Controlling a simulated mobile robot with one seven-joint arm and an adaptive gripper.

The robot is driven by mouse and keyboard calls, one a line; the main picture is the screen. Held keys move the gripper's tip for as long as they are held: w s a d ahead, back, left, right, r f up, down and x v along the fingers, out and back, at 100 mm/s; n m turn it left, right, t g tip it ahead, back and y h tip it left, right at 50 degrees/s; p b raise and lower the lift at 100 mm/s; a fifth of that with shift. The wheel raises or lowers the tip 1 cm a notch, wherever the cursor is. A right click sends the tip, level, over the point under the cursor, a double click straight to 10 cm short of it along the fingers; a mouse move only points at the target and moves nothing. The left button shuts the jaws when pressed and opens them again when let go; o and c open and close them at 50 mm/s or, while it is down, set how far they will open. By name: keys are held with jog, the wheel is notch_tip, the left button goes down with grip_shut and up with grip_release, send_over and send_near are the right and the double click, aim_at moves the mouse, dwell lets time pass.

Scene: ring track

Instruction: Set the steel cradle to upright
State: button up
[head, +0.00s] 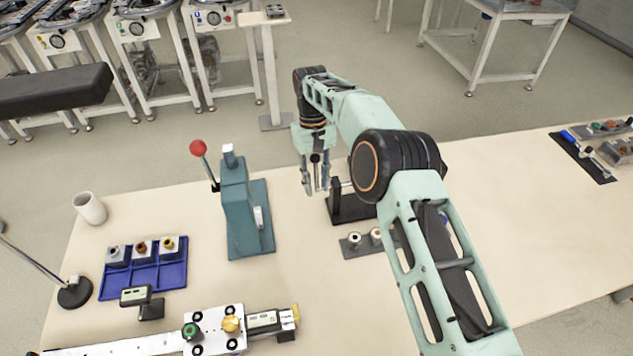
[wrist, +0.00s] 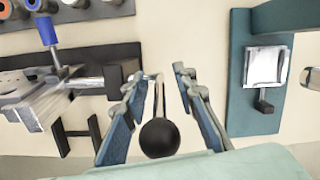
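The steel cradle (wrist: 38,100) shows at the left of the wrist view, a bright metal block that looks tilted on a shaft. It is carried on a black stand (head: 350,206), and my arm hides most of it in the head view. A thin crank rod with a round black knob (wrist: 158,138) stands beside the stand's black upright. My gripper (head: 317,189) points down over this handle, left of the stand. Its fingers (wrist: 159,80) are apart, one on each side of the rod and knob. I cannot tell whether either finger touches them.
A teal press (head: 238,205) with a red-knobbed lever stands to the left. A grey holder (head: 355,250) with several round parts is in front of the stand. A blue tray (head: 145,278) and a white fixture (head: 215,330) are further left. The table's right side is mostly clear.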

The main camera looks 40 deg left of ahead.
jog(key=shift+r, duration=0.15)
jog(key=v, duration=0.3)
jog(key=s+d+v, duration=0.1)
jog(key=v, duration=0.5)
jog(key=shift+s+d+r, duration=0.15)
jog(key=shift+d+r, duration=0.05)
jog(key=shift+r, duration=0.3)
jog(key=shift+c, duration=0.7)
